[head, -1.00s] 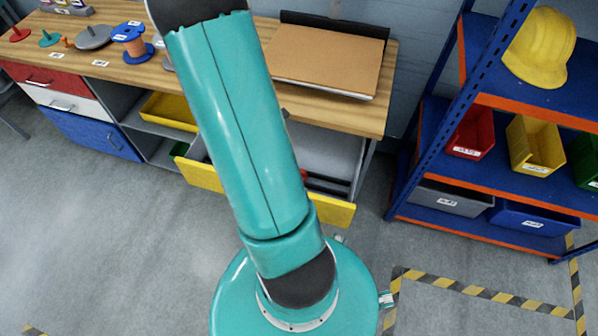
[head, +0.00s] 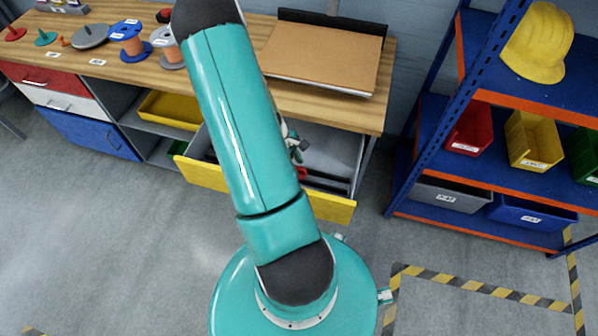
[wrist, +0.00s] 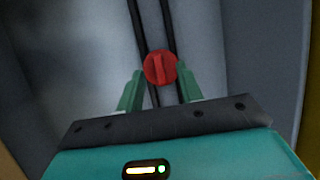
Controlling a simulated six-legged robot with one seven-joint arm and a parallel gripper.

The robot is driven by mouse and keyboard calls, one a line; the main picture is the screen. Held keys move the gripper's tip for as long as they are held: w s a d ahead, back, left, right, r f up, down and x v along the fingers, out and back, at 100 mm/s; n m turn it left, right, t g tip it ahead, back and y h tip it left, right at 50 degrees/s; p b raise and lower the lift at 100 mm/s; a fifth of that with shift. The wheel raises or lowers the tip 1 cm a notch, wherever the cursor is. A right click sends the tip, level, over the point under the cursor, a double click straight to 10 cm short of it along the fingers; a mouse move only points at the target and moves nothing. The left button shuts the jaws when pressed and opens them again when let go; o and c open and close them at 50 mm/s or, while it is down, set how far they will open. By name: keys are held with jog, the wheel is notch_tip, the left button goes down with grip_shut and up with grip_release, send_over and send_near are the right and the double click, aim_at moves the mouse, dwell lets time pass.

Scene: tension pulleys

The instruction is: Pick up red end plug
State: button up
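The red end plug (wrist: 160,67) is a round red piece with a raised bar across its face. In the wrist view it appears between the two green fingertips of my gripper (wrist: 160,82). The fingers stand apart, and the plug fills most of the gap in the picture. In the head view a small red piece (head: 301,173) shows low in the open yellow-fronted drawer (head: 327,208). My gripper (head: 297,149) shows above it, partly hidden behind my arm. The fingers look open and clear of the plug.
Two black rods (wrist: 134,20) lie in the drawer beside the plug. The drawer walls stand close on both sides. The wooden bench (head: 225,65) is above, with a brown board (head: 325,57) and spools (head: 130,42). A blue shelf rack (head: 470,165) stands at right.

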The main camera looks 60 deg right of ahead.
jog(key=shift+s+f, duration=0.25)
jog(key=shift+f, duration=0.4)
grip_shut()
jog(key=shift+r, duration=0.1)
